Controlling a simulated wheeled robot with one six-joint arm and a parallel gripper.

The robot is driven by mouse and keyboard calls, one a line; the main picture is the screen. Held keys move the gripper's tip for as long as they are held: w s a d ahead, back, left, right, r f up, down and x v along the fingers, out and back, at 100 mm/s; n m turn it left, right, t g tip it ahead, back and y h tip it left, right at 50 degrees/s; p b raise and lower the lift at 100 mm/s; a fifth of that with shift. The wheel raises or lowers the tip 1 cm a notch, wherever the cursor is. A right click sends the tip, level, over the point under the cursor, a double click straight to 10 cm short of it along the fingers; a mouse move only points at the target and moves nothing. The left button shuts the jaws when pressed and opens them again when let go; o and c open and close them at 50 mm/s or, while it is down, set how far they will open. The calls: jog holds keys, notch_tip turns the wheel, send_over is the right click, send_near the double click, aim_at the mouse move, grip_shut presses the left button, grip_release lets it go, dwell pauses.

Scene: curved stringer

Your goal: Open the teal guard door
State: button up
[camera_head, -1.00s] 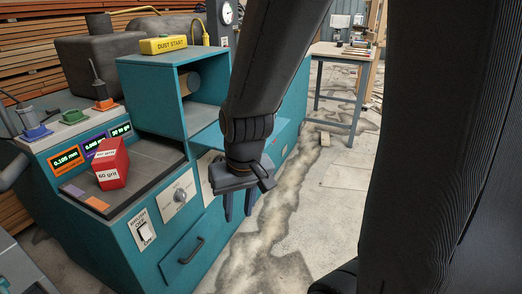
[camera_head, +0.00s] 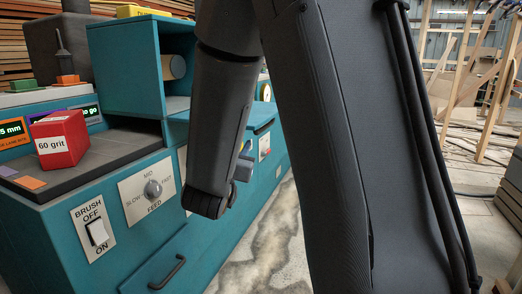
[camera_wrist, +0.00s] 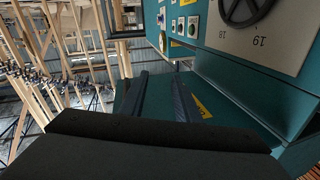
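The teal machine (camera_head: 140,235) fills the left of the head view. Its upper teal housing has an open front with a roller (camera_head: 174,67) inside. I cannot tell for certain which panel is the guard door. A teal panel with a yellow label (camera_wrist: 202,107) lies beyond my fingers in the wrist view. My gripper (camera_wrist: 160,75) has its two fingers apart, with nothing seen held between them. Whether they touch the panel is unclear. In the head view my gripper is mostly hidden behind my wrist, beside the machine's right part.
A red 60 grit block (camera_head: 58,140) sits on the machine's dark top. A feed knob (camera_head: 153,188), a brush switch (camera_head: 97,232) and a drawer handle (camera_head: 167,272) are on its front. The wrist view shows a black handwheel (camera_wrist: 245,8). Concrete floor (camera_head: 262,250) lies beside the machine.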

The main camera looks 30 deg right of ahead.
aim_at(264, 127)
jog(key=d+r+m+h+b, duration=0.1)
jog(key=d+h+b, duration=0.1)
jog(key=d+r+m+g+h+b, duration=0.1)
jog(key=d+h, duration=0.1)
jog(key=d, duration=0.1)
jog(key=d+r+m+h+b, duration=0.1)
jog(key=d+r+h+b, duration=0.1)
jog(key=d, duration=0.1)
jog(key=shift+s+d+m+g+h+b, duration=0.1)
jog(key=shift+d+m+g+h+b, duration=0.2)
jog(key=shift+g+h, duration=0.1)
jog(key=shift+c, duration=0.4)
grip_shut()
